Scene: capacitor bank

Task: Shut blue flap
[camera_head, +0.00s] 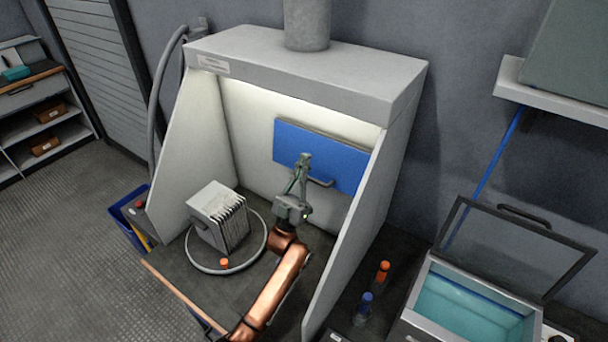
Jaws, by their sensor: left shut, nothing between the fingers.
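The blue flap (345,164) is a flat blue panel on the back wall inside the grey hood, to the right of its middle. A grey bar handle (321,182) shows at its lower edge. My left gripper (304,160) is shut and empty, with its fingertips over the lower left part of the flap in the picture. I cannot tell whether the fingertips touch it. The copper-coloured arm behind the gripper rises from the bottom of the view. I cannot clearly tell how far the flap stands from the wall. My right gripper is not in view.
The hood (310,68) has side walls left and right of my arm. An open-lidded teal bath (465,305) and orange- and blue-capped bottles stand outside the right wall.

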